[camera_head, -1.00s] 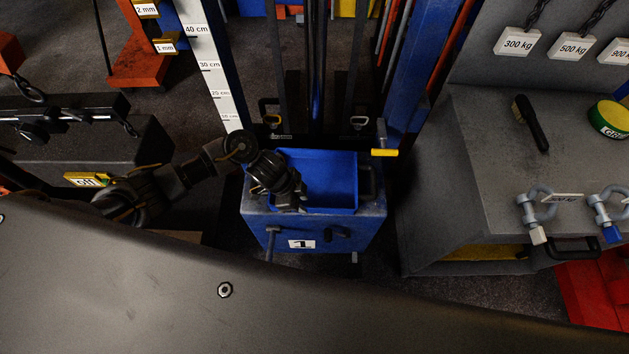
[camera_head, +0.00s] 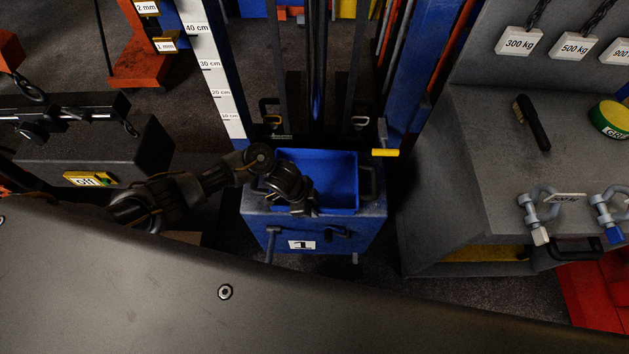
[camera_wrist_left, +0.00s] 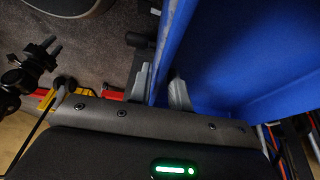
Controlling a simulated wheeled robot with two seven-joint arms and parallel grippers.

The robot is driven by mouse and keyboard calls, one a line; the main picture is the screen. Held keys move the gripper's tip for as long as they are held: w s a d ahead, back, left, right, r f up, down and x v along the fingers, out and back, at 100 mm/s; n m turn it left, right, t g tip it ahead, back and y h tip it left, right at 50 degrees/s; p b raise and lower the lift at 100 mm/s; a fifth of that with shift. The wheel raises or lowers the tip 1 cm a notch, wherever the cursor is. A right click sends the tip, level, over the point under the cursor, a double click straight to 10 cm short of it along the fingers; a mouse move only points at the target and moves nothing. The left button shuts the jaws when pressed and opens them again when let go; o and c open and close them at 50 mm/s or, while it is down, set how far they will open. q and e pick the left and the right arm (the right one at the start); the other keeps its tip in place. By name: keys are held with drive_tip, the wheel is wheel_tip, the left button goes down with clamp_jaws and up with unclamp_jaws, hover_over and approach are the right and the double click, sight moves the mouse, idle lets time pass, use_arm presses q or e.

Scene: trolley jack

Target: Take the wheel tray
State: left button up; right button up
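The wheel tray, taken to be the blue open tray (camera_head: 335,180), sits on the blue-grey box marked 1 (camera_head: 345,232). It looks empty, and my left arm hides its left part. Dark handles show at its sides. My left gripper (camera_head: 300,207) is over the tray's front left part, pointing down; its fingers are hard to make out in the head view. In the left wrist view, the left gripper's fingers (camera_wrist_left: 161,88) stand apart on either side of the tray's blue wall (camera_wrist_left: 184,40), with a gap on the inner side.
Blue posts, one with a white centimetre scale (camera_head: 225,95), rise behind the box. A yellow-handled lever (camera_head: 385,152) is close to the tray's back right corner. A grey bench (camera_head: 480,200) with shackles and a brush stands right. A dark machine (camera_head: 80,145) stands left.

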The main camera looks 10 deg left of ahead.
use_arm(q)
clamp_jaws()
drive_tip(key=shift+w+r, duration=0.1)
